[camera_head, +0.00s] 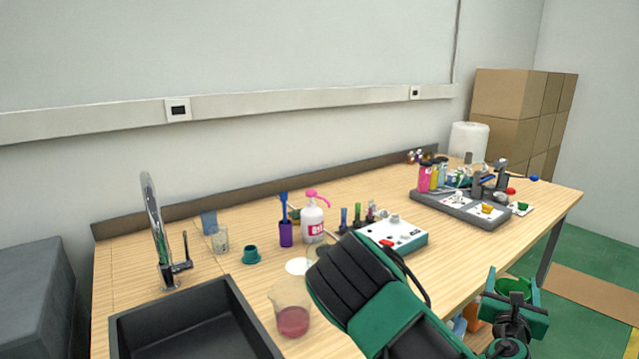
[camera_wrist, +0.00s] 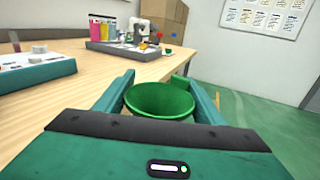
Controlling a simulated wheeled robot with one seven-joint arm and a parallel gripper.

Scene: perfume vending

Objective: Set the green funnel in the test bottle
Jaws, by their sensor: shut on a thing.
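The green funnel (camera_wrist: 160,98) is held wide mouth up between the two fingers of my gripper (camera_wrist: 157,86). In the head view the funnel (camera_head: 511,286) and my gripper (camera_head: 515,298) are at the lower right, beyond the table's front edge and over the floor. The funnel's spout is hidden. I cannot tell for sure which vessel is the test bottle. Several small bottles and parts stand on a grey tray (camera_head: 448,207) at the right end of the table, apart from my gripper; they are too small to make out well.
A white device with a teal base (camera_head: 408,237), a pump bottle (camera_head: 313,222), a purple cup (camera_head: 286,234) and a beaker of red liquid (camera_head: 292,318) stand on the wooden table (camera_head: 215,268). A black sink (camera_head: 190,325) is front left. Cardboard boxes (camera_head: 503,95) stand behind.

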